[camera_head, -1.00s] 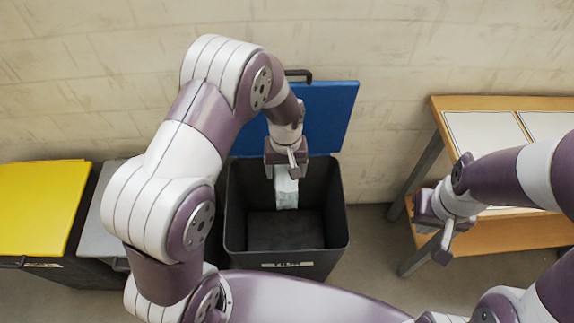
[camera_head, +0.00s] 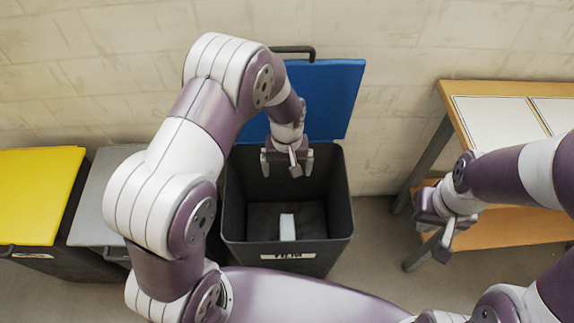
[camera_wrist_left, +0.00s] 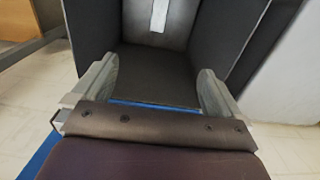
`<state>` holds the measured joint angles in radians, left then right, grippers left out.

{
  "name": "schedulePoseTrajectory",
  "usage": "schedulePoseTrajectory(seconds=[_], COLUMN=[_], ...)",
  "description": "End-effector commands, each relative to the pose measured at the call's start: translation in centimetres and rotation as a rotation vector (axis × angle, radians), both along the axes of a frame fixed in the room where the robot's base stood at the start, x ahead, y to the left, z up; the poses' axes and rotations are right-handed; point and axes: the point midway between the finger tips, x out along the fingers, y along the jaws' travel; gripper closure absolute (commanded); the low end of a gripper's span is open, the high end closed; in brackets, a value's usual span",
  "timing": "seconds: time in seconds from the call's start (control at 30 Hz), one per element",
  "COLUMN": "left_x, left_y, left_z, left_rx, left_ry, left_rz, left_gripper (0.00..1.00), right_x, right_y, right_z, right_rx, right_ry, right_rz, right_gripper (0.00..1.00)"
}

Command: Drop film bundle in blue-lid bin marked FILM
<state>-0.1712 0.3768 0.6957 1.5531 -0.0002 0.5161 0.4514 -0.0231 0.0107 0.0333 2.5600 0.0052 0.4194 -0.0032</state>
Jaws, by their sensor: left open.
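The film bundle (camera_head: 287,227) is a small pale strip inside the dark bin (camera_head: 233,205), low down near the front wall. It also shows in the left wrist view (camera_wrist_left: 159,15), apart from my fingers. The bin's blue lid (camera_head: 325,100) stands open against the wall, and a white label (camera_head: 288,256) is on the bin's front. My left gripper (camera_head: 287,163) is open and empty over the bin's back part; its spread fingers show in the left wrist view (camera_wrist_left: 158,90). My right gripper (camera_head: 437,230) hangs right of the bin; its jaw gap is unclear.
A grey-lidded bin (camera_head: 100,205) and a yellow-lidded bin (camera_head: 38,195) stand left of the open bin. A wooden table (camera_head: 480,88) with white panels stands at the right. Bare floor (camera_head: 365,235) lies between bin and table.

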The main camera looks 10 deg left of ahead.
Motion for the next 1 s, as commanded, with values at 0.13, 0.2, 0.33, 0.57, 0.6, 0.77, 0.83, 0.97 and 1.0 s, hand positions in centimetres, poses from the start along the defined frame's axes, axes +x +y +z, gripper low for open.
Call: schedulePoseTrajectory(seconds=[0.13, 0.2, 0.33, 0.57, 0.6, 0.77, 0.83, 0.97, 1.0], left_x=[0.1, 0.2, 0.1, 0.1, 0.0, 0.0, 0.0, 0.0, 0.0], left_y=[0.0, 0.0, 0.0, 0.0, 0.0, 0.0, 0.0, 0.0, 0.0], left_z=[1.9, 3.7, 7.4, 11.8, 12.2, 12.7, 12.7, 12.7, 12.7], left_rx=[-0.001, -0.001, -0.001, 0.0, 0.0, 0.0, 0.0, 0.0, 0.0], left_ry=[-0.004, -0.007, -0.007, -0.002, -0.002, 0.0, 0.0, 0.0, 0.0], left_rz=[0.0, 0.0, 0.0, 0.0, 0.0, 0.0, 0.0, 0.0, 0.0], left_gripper=[0.0, 0.0, 0.0, 0.0, 0.0, 0.0, 0.0, 0.0, 0.0], right_x=[0.0, 0.0, 0.0, 0.0, 0.0, 0.0, 0.0, 0.0, 0.0], right_y=[0.0, 0.0, 0.0, 0.0, 0.0, 0.0, 0.0, 0.0, 0.0], right_z=[0.3, 0.5, 0.8, 1.1, 1.1, 1.1, 1.1, 1.1, 1.1], right_rx=[0.0, 0.0, 0.0, 0.0, 0.0, 0.0, 0.0, 0.0, 0.0], right_ry=[0.0, 0.0, 0.0, 0.0, 0.0, 0.0, 0.0, 0.0, 0.0], right_rz=[0.0, 0.0, 0.0, 0.0, 0.0, 0.0, 0.0, 0.0, 0.0], right_gripper=[1.0, 1.0, 1.0, 1.0, 1.0, 1.0, 1.0, 1.0, 1.0])
